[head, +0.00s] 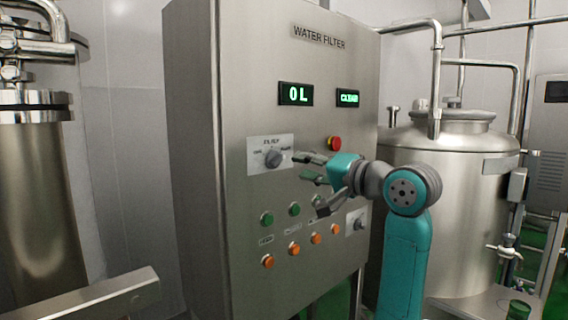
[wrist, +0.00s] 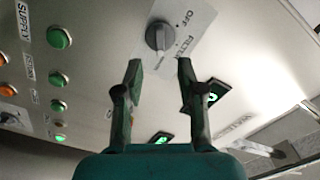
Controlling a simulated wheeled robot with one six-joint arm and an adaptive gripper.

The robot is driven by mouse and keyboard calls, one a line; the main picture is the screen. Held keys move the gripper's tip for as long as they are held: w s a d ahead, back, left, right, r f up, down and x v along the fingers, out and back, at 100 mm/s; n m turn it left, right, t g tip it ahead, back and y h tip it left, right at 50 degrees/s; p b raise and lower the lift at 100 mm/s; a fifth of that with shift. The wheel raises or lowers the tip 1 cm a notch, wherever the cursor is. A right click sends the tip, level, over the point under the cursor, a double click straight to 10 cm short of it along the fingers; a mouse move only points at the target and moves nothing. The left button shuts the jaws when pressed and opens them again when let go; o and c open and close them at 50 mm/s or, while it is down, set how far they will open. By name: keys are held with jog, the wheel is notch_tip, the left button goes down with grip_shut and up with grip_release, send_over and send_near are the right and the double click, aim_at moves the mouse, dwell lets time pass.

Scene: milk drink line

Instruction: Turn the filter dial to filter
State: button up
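The filter dial (head: 272,158) is a grey round knob on a pale label plate, on the front of the steel WATER FILTER cabinet. In the wrist view the dial (wrist: 159,37) is just beyond the fingertips, with OFF and FILTER readable beside it. I cannot tell surely which mark it points to. My gripper (wrist: 160,68) is open and empty, its two fingers spread to either side below the dial, apart from it. In the head view my gripper (head: 308,180) is to the right of and slightly below the dial, close to the panel.
A red button (head: 334,143) sits above my gripper. Green buttons (head: 267,219) and orange buttons (head: 268,262) lie below, with another dial (head: 356,222) at lower right. The display (head: 296,94) reads 0 L. A steel tank (head: 440,200) stands right of the cabinet.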

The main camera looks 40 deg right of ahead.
aim_at(279, 161)
jog(key=w, duration=0.7)
jog(key=shift+w+a, duration=0.15)
jog(key=shift+w, duration=0.25)
grip_shut()
